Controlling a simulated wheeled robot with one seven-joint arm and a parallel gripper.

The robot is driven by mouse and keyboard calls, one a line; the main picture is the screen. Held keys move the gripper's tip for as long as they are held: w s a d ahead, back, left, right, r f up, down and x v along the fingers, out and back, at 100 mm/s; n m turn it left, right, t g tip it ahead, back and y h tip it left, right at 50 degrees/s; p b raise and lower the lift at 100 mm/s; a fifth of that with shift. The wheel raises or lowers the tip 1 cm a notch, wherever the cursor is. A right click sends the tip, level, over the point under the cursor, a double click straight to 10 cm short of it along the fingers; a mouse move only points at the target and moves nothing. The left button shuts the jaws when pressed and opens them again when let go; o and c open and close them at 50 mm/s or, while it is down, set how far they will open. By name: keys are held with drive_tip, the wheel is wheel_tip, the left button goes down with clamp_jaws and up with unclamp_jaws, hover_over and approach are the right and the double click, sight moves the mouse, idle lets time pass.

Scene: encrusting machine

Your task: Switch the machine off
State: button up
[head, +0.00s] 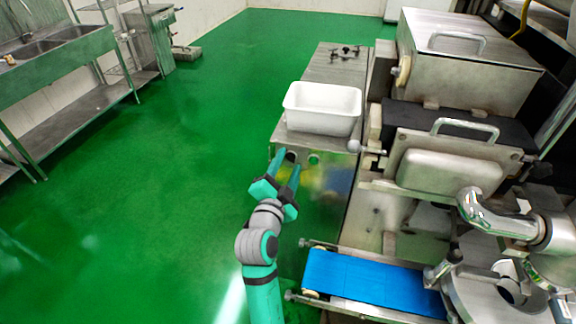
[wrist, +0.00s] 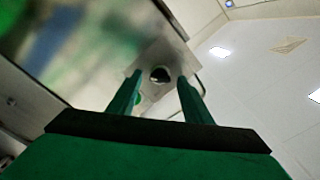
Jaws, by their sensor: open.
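The encrusting machine (head: 332,188) has a steel front panel with a dark round knob (head: 290,156) and a green button (head: 314,159) to its right. My gripper (head: 284,161) is open in front of the panel, its fingers pointing at the knob. In the wrist view the black knob (wrist: 160,74) shows between the two fingertips of my gripper (wrist: 160,79). The green button (wrist: 138,98) shows beside the left finger, partly hidden by it. I cannot tell whether the fingers touch the knob, nor which way it is set.
A white tub (head: 322,107) stands on the machine above the panel. A blue conveyor belt (head: 372,282) juts out at the lower right, near my arm. A steel sink bench (head: 60,50) stands at the left. The green floor (head: 170,170) between is clear.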

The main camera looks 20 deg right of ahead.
drive_tip(key=shift+w, duration=0.1)
drive_tip(key=c, duration=1.1)
drive_tip(key=shift+o, duration=0.2)
drive_tip(key=shift+n, duration=0.4)
drive_tip(key=n, duration=0.3)
drive_tip(key=shift+n, duration=0.4)
drive_tip(key=n, duration=0.4)
drive_tip(key=shift+r, duration=0.1)
drive_tip(key=n, duration=0.9)
drive_tip(key=shift+r, duration=0.1)
drive_tip(key=shift+a+n, duration=0.1)
drive_tip(key=shift+n, duration=0.2)
